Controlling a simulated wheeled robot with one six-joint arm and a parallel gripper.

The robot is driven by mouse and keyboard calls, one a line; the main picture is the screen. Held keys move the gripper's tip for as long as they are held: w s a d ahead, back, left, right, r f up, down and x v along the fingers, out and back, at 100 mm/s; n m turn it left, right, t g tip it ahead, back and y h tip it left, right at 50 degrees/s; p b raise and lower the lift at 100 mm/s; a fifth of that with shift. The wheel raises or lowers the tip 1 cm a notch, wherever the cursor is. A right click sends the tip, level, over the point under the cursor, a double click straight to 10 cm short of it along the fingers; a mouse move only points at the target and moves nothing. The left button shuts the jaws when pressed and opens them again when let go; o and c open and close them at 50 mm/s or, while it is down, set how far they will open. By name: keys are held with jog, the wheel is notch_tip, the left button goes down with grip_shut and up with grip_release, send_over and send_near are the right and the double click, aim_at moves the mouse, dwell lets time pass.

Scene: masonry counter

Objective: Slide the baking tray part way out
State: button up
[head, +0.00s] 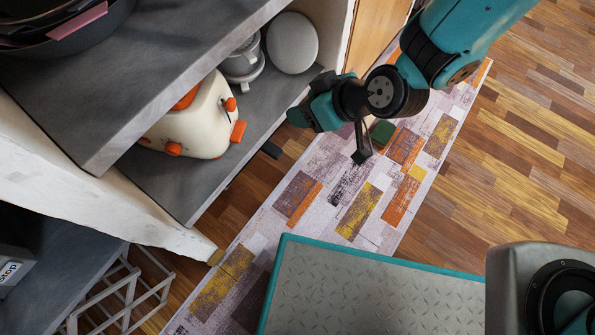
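I cannot make out a whole baking tray. Dark pans (45,42), one with a pink strip, lie on the upper counter at the top left. My gripper (362,155) hangs over the patterned runner, to the right of the shelf and apart from it. A thin dark finger points down. The rest of the gripper is partly hidden by my wrist, and its opening is not clear.
A cream toaster (200,122) with orange parts, a grey appliance (243,62) and a round white plate (292,43) stand on the lower shelf (165,185). A white wire rack (122,298) is at the bottom left. The runner (355,205) and wooden floor are clear.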

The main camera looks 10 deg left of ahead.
jog(key=n+t+b, duration=0.1)
jog(key=b, duration=0.6)
send_near(277, 152)
jog(key=f, duration=0.1)
jog(key=shift+a+r+b+x, duration=0.15)
jog(key=shift+b+x, duration=0.7)
jog(key=shift+x, duration=1.5)
jog(key=shift+a+r+b+x, duration=0.15)
jog(key=shift+b+x, duration=0.65)
jog(key=shift+x, duration=1.6)
jog(key=shift+w+r, duration=0.1)
jog(key=c, duration=1.1)
jog(key=shift+o, duration=0.2)
jog(key=shift+d, duration=0.1)
jog(key=shift+d, duration=0.1)
jog(key=shift+s+d+p, duration=0.2)
jog(key=shift+d, duration=0.3)
jog(key=shift+s+d+p, duration=0.2)
jog(key=shift+s+d, duration=0.05)
jog(key=shift+d, duration=0.3)
